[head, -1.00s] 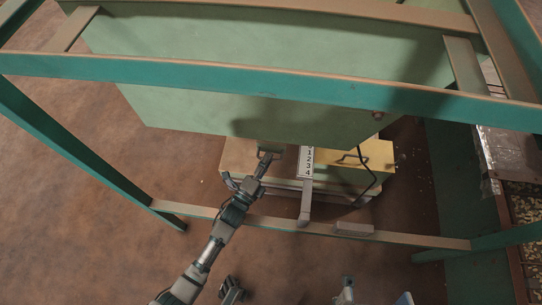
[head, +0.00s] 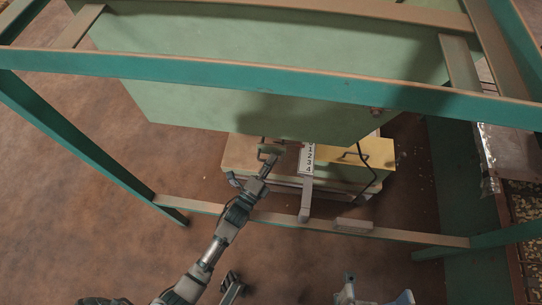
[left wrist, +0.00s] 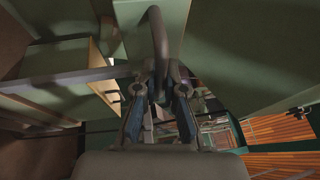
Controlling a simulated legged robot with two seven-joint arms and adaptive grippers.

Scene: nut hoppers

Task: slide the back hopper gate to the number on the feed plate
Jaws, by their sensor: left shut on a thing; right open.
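The green hopper (head: 250,95) hangs inside the frame and hides the back of the parts below it. Under it is a tan feed base with a yellow block (head: 377,152). A white number strip (head: 307,158) runs down the base beside a grey bar; its digits are small and partly hidden. My left gripper (head: 268,163) is left of the strip, under the hopper's lower edge. In the left wrist view, its fingers are shut on a dark curved gate handle (left wrist: 157,40). My right gripper (head: 375,294) is low in the head view, open and empty, partly cut off.
A teal beam (head: 250,77) crosses above, and a low rail (head: 400,236) crosses in front of the base. A black wire handle (head: 372,180) stands right of the strip. A bin of nuts (head: 526,205) is at the far right. Brown floor is open at left.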

